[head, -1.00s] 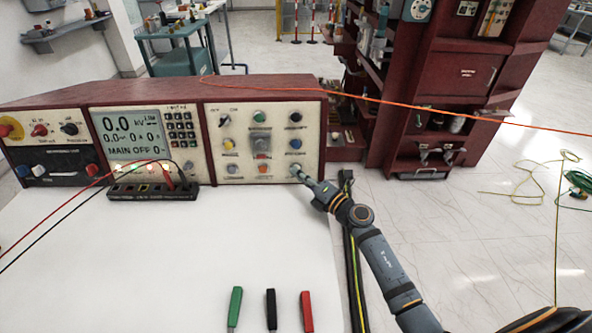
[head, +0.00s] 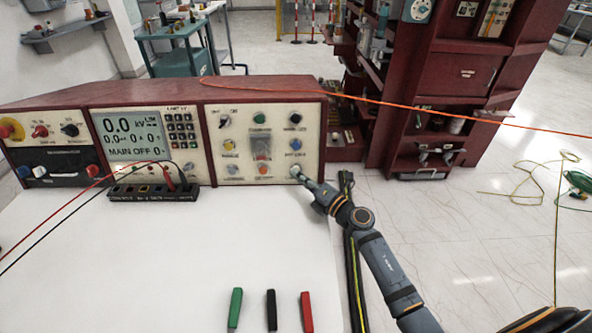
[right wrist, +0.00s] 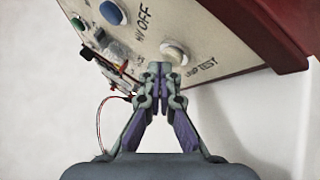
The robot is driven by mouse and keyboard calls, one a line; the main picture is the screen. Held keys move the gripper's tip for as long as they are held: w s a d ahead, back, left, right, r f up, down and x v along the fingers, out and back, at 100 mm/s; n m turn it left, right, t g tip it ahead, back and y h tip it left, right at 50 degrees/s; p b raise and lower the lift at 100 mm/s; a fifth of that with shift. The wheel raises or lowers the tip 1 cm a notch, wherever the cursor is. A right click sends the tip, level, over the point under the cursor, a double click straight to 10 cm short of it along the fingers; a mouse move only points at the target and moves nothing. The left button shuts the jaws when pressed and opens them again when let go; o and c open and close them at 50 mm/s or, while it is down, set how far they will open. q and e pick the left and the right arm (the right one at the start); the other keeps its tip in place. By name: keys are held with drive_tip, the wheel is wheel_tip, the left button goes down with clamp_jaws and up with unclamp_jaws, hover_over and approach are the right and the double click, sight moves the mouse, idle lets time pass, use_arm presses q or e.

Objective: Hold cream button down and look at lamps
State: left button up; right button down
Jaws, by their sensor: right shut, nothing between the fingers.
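The cream button (head: 294,170) is at the lower right of the cream control panel (head: 212,160). In the right wrist view it is a round pale button (right wrist: 174,52) beside the words LAMP TEST. My right gripper (head: 303,178) is shut and empty, with its fingertips (right wrist: 160,68) close to the button's lower edge; I cannot tell whether they touch or press it. Coloured round buttons or lamps on the panel include a green one (head: 259,118), a yellow one (head: 228,144) and an orange one (head: 262,168). I cannot tell whether any are lit. My left gripper is not in view.
The display (head: 133,135) reads MAIN OFF. A black socket strip (head: 150,192) with red and black leads stands before the console. Green (head: 235,308), black (head: 271,309) and red (head: 306,310) handles lie on the white tabletop (head: 180,260). A red cabinet (head: 450,90) stands behind my arm.

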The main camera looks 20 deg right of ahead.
drive_tip(key=shift+s+a+r, duration=0.15)
drive_tip(key=shift+s, duration=0.35)
drive_tip(key=s, duration=0.1)
drive_tip(key=s+p, duration=0.1)
drive_tip(key=s+a+r+p, duration=0.1)
drive_tip(key=shift+s+a+r+p, duration=0.1)
drive_tip(key=shift+s+p, duration=0.1)
drive_tip(key=shift+s, duration=0.25)
drive_tip(key=shift+s+a+p, duration=0.1)
drive_tip(key=shift+s+p, duration=0.05)
drive_tip(key=shift+s, duration=0.25)
